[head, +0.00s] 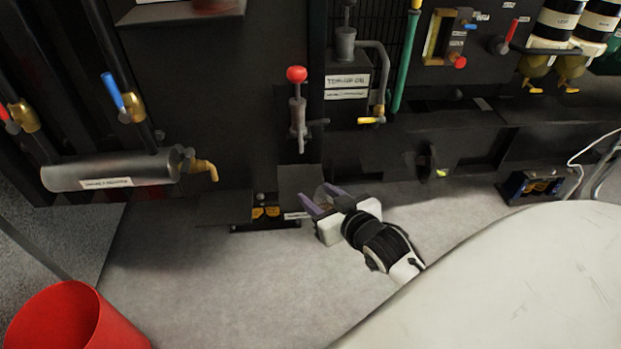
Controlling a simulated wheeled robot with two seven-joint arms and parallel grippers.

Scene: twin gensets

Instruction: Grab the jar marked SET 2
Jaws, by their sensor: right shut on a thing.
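My right gripper (319,201) is low over the floor in front of the dark machine frame, with its purple fingers pointing away from me. It is shut on a small, clear brownish jar (323,194), mostly hidden between the fingers. I cannot read any SET 2 marking on it. A small white label (297,215) shows just left of the fingers, its text too small to read. My left gripper is not in view.
Above are a red-knobbed hand pump (298,110) and a grey cylinder with a brass tap (110,171). A red bucket (75,318) stands lower left. Grey floor between is clear.

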